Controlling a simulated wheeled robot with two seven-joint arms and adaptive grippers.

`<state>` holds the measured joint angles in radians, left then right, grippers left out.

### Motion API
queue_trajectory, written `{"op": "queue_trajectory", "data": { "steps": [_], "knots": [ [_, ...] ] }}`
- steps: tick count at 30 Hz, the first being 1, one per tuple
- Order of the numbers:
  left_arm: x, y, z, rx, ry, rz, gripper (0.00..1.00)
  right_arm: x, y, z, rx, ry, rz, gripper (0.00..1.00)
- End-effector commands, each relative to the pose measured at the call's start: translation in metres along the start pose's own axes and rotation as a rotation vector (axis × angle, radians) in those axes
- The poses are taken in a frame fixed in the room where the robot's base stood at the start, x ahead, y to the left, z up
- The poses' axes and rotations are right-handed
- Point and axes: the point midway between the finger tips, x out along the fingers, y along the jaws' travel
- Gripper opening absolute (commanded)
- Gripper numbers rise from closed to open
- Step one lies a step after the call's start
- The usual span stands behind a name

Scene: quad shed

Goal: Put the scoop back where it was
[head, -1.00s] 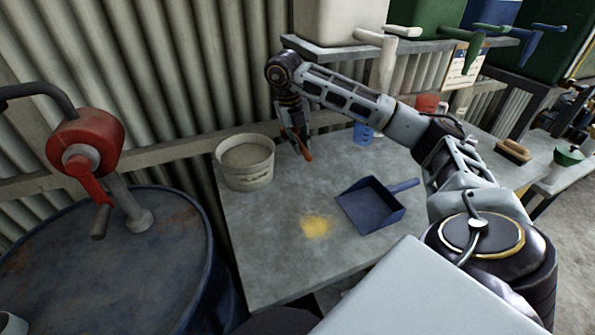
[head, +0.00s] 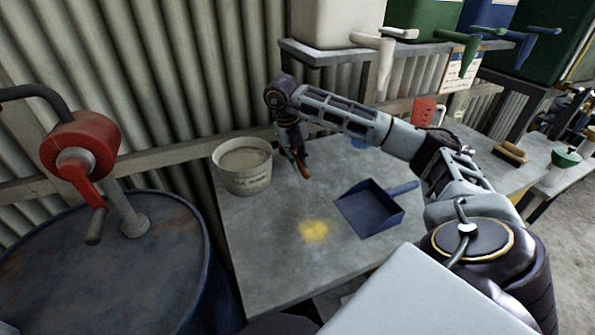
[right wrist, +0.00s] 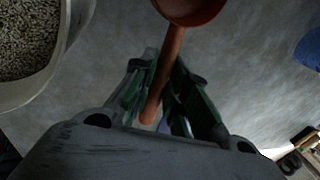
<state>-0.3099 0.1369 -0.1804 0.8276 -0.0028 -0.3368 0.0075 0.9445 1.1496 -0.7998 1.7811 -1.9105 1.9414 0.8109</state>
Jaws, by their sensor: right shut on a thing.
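The scoop (head: 303,170) is orange-red. In the right wrist view the scoop (right wrist: 172,60) shows its round bowl at the top edge, partly cut off, with its handle running down between the fingers. My right gripper (head: 294,154) is shut on the handle and points down above the grey table (head: 265,255), just right of the white bucket (head: 243,182). The right gripper (right wrist: 160,102) in the wrist view has the handle between both fingers. The bucket (right wrist: 62,45) holds pale grains. I cannot tell whether the scoop touches the table. My left gripper is not in view.
A blue dustpan (head: 368,210) and a patch of yellow powder (head: 313,231) lie on the table. A blue drum (head: 110,275) with a red pump (head: 78,150) stands at left. Containers with taps (head: 335,20) sit on a shelf above.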

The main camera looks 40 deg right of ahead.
Motion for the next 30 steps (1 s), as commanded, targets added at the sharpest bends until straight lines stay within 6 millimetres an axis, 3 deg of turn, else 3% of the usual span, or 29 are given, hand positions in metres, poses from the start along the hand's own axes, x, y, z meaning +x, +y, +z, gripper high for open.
{"op": "queue_trajectory", "data": {
  "steps": [12,21,22,24,26,30],
  "knots": [
    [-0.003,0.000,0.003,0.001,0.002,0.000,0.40,0.040,0.007,-0.001,0.001,0.002,-0.001,0.00],
    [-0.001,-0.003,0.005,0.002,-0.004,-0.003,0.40,0.044,0.008,-0.001,0.000,0.002,-0.001,0.00],
    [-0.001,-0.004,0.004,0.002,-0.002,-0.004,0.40,0.044,0.008,-0.001,0.000,0.002,-0.001,0.20],
    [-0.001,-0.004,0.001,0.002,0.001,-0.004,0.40,0.044,0.008,-0.001,0.000,0.002,-0.001,0.29],
    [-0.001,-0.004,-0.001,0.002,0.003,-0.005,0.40,0.044,0.008,-0.001,0.000,0.002,-0.001,0.36],
    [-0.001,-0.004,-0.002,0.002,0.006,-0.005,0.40,0.044,0.008,-0.001,0.000,0.001,-0.001,0.37]
  ]
}}
